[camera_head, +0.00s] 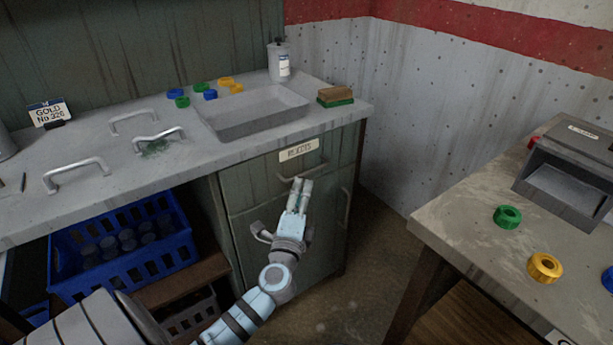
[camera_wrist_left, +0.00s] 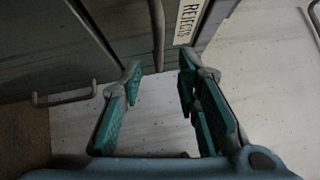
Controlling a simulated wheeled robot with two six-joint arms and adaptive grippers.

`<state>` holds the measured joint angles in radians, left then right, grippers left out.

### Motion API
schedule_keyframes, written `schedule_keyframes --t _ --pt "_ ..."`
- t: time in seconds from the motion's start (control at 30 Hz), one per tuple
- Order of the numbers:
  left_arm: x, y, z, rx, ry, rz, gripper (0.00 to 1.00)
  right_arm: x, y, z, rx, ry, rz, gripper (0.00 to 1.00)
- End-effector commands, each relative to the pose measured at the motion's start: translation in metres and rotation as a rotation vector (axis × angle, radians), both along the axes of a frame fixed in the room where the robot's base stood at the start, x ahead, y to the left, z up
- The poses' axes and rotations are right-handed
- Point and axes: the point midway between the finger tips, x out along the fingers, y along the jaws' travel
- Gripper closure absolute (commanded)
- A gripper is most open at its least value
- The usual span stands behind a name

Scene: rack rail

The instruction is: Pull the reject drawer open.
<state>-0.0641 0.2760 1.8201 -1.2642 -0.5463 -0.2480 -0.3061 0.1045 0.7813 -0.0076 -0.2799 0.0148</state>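The reject drawer (camera_head: 262,172) is in the grey-green cabinet under the worktop, its front looking flush with the cabinet. Its label (camera_head: 299,150) sits above a curved bar handle (camera_head: 318,172). My left gripper (camera_head: 301,186) is at the drawer front, its fingertips close to the handle and partly hiding it. In the left wrist view the gripper (camera_wrist_left: 161,80) has its teal-padded fingers apart. The handle bar (camera_wrist_left: 158,35) lies ahead, reaching the gap between the fingertips, beside the REJECTS label (camera_wrist_left: 187,22). Contact cannot be told. My right gripper is out of view.
The cabinet door (camera_head: 268,222) below has an upright handle (camera_head: 346,207). A blue crate (camera_head: 125,250) stands on the shelf at left. A side table (camera_head: 450,215) with coloured rings stands at right. Floor between cabinet and table is clear.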

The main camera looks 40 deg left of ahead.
Motion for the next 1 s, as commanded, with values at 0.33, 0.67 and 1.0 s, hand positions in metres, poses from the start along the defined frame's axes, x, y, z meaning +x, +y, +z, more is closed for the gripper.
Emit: schedule_keyframes --t 0.33,0.67,1.0 --pt "0.063 0.034 0.007 -0.003 0.001 0.000 0.70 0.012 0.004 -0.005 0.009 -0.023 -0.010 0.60" --pt "0.069 0.037 0.009 -0.002 0.002 0.000 0.70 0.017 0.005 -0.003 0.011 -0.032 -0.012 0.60" --pt "0.069 0.037 0.009 -0.003 0.003 0.000 1.00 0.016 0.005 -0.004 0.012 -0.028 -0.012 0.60"
